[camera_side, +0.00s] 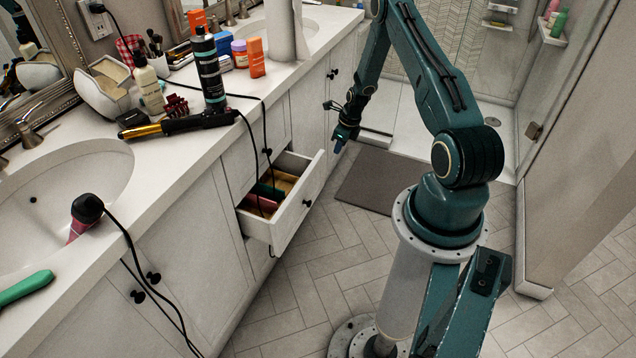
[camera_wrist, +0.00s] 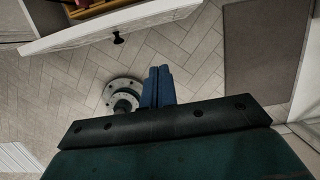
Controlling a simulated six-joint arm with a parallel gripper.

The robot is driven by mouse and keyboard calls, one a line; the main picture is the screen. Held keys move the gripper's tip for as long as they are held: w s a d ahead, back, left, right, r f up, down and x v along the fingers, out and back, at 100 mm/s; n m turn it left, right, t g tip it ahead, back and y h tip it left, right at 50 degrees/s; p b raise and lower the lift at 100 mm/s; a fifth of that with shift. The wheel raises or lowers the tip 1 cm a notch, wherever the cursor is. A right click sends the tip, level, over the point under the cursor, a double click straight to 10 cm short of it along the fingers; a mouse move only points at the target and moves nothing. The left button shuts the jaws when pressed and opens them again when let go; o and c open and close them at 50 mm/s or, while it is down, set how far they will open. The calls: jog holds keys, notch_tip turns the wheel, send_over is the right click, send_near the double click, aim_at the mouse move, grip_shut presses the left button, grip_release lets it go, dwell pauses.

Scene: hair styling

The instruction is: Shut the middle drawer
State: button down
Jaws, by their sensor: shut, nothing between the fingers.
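The middle drawer (camera_side: 299,206) stands pulled out from the white vanity in the side view, with a dark round knob on its front and several items inside. The drawer front also shows at the top left of the wrist view (camera_wrist: 90,33), with its knob (camera_wrist: 118,37). My gripper (camera_side: 338,147) is shut and empty, just beyond the drawer's far front corner and above the floor in the side view. In the wrist view my gripper's fingers (camera_wrist: 158,76) are together, below and to the right of the knob, apart from the drawer.
The counter (camera_side: 232,118) holds bottles, a curling iron (camera_side: 180,124) and other items. A black cord hangs down by the drawer. A hair dryer (camera_side: 84,215) lies by the near sink. A grey mat (camera_side: 379,180) lies on the tiled floor. The floor before the drawer is clear.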

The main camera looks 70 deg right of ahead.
aim_at(321, 162)
jog(key=shift+w+f, duration=1.05)
jog(key=shift+f, duration=0.55)
jog(key=shift+w+f, duration=1.1)
jog(key=shift+f, duration=0.45)
jog(key=shift+w+f, duration=1.05)
jog(key=shift+f, duration=0.55)
jog(key=w, duration=0.7)
jog(key=shift+w, duration=0.25)
jog(key=shift+s, duration=0.15)
